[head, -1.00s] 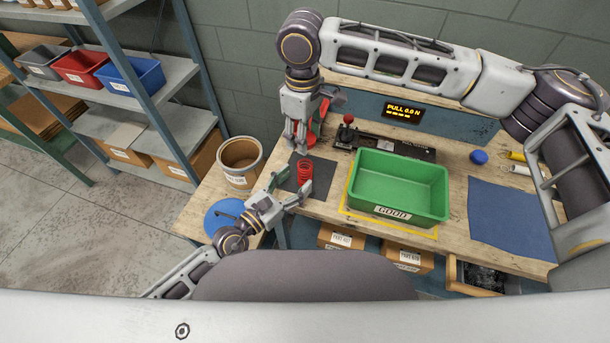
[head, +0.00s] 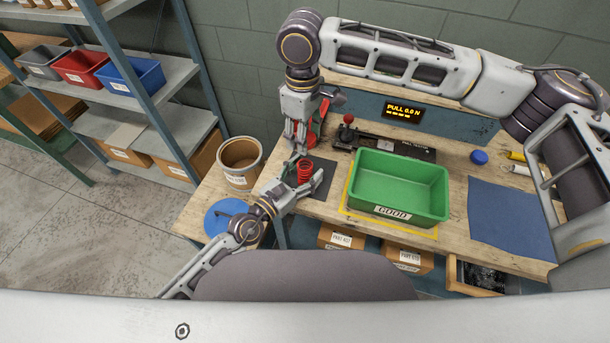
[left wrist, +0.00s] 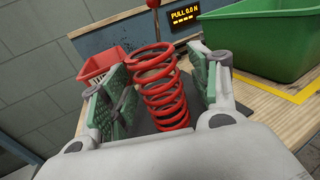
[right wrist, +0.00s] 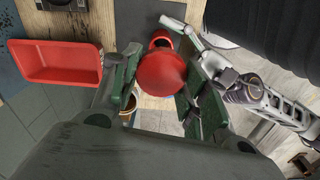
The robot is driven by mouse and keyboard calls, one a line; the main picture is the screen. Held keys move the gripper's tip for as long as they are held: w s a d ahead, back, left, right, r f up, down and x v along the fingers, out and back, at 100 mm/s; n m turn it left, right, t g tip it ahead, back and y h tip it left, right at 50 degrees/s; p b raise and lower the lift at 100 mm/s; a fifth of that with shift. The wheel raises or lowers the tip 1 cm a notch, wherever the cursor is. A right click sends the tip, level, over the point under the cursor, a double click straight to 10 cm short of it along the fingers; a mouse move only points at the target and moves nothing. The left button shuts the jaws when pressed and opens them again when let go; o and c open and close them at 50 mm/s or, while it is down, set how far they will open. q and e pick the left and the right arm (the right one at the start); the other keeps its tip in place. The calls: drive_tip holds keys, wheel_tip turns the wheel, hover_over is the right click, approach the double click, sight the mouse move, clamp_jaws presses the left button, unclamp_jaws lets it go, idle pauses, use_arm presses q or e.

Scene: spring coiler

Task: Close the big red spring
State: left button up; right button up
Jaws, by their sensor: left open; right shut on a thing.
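The big red spring (head: 305,172) stands upright on a dark mat on the workbench. In the left wrist view the spring (left wrist: 162,90) rises in open coils between my left gripper's green pads. My left gripper (head: 304,178) is open around it, with a gap to the pads. My right gripper (head: 298,143) points down just above and behind the spring. In the right wrist view it is shut on a red round-topped thing (right wrist: 163,72). A smaller red part shows beyond that top; I cannot tell whether it is the spring.
A green bin (head: 400,210) marked GOOD stands right of the spring. A fixture with a red-knobbed lever (head: 348,120) and a PULL display (head: 402,112) are behind. A red tray (right wrist: 58,62) shows in the right wrist view. A cardboard drum (head: 240,178) stands left.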

use_arm(q)
clamp_jaws()
use_arm(e)
drive_tip(key=shift+f, duration=2.5)
drive_tip(key=shift+f, duration=0.9)
drive_tip(key=shift+f, duration=0.55)
